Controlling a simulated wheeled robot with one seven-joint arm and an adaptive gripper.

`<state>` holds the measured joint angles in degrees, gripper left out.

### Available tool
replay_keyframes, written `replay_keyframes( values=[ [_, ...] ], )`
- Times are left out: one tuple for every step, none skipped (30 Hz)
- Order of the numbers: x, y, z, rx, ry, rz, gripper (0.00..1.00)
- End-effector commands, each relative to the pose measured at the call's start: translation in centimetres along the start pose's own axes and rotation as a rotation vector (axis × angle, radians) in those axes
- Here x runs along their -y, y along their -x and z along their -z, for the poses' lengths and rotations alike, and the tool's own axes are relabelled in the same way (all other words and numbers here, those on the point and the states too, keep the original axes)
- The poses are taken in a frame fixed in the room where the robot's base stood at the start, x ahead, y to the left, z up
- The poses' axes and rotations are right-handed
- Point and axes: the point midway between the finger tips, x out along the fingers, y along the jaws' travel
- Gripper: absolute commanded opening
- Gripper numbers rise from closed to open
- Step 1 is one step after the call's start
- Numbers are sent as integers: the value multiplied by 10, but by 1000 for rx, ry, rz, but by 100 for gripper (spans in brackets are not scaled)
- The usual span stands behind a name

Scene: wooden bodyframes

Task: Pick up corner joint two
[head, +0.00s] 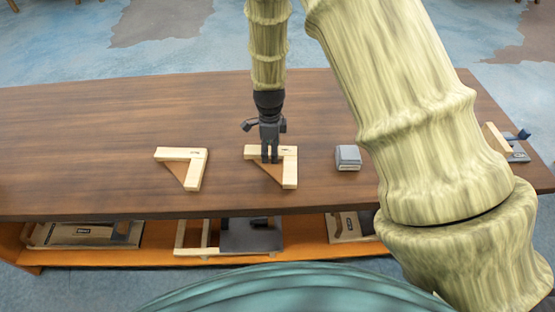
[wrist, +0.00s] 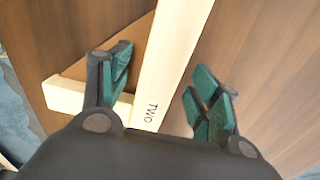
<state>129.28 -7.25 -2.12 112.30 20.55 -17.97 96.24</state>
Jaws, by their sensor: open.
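Corner joint two (head: 289,178) is a pale wooden L-shaped piece with a brown triangular web, lying flat on the table in the middle of the head view. In the wrist view its bar (wrist: 172,50) carries the word "TWO". My gripper (head: 270,158) points down over it. In the wrist view my gripper (wrist: 160,85) is open, with one teal-padded finger on each side of the bar and a gap visible at the right finger. I cannot tell how far down the fingertips reach.
A similar L-shaped joint (head: 195,170) lies to the left on the brown table (head: 80,140). A small grey block (head: 348,158) sits to the right. A wooden piece with a dark tool (head: 510,142) is at the far right.

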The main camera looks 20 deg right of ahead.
Motion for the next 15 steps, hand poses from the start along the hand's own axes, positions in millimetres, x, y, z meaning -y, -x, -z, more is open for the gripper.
replay_keyframes(
  values=[
    [0,0,0,0,0,0,62],
    [0,0,0,0,0,0,62],
    [0,0,0,0,0,0,62],
    [0,0,0,0,0,0,59],
    [0,0,0,0,0,0,53],
    [0,0,0,0,0,0,46],
    [0,0,0,0,0,0,41],
    [0,0,0,0,0,0,35],
    [0,0,0,0,0,0,28],
    [0,0,0,0,0,0,22],
    [0,0,0,0,0,0,17],
    [0,0,0,0,0,0,10],
    [0,0,0,0,0,0,7],
    [0,0,0,0,0,1,7],
    [0,1,0,0,0,0,7]
  ],
)
